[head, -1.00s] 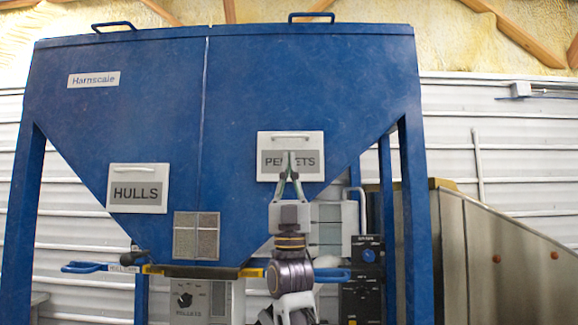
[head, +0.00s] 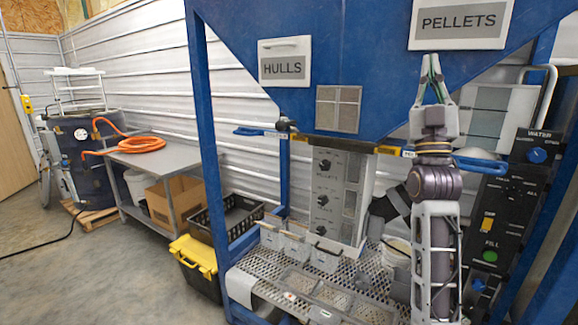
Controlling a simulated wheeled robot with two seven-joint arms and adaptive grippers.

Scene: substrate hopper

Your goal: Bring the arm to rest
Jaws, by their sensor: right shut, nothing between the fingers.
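My right gripper (head: 433,77) is raised at the right of the head view, pointing up, its thin fingertips together just below the PELLETS label plate (head: 460,22). It is shut and holds nothing. My left gripper is not in view.
A dark control panel (head: 505,195) stands right of my arm. Blue-handled levers (head: 480,165) lie close behind my wrist. A perforated shelf (head: 345,300) with small bins is below. A steel table (head: 160,157) with an orange hose stands left; the floor (head: 60,285) at front left is clear.

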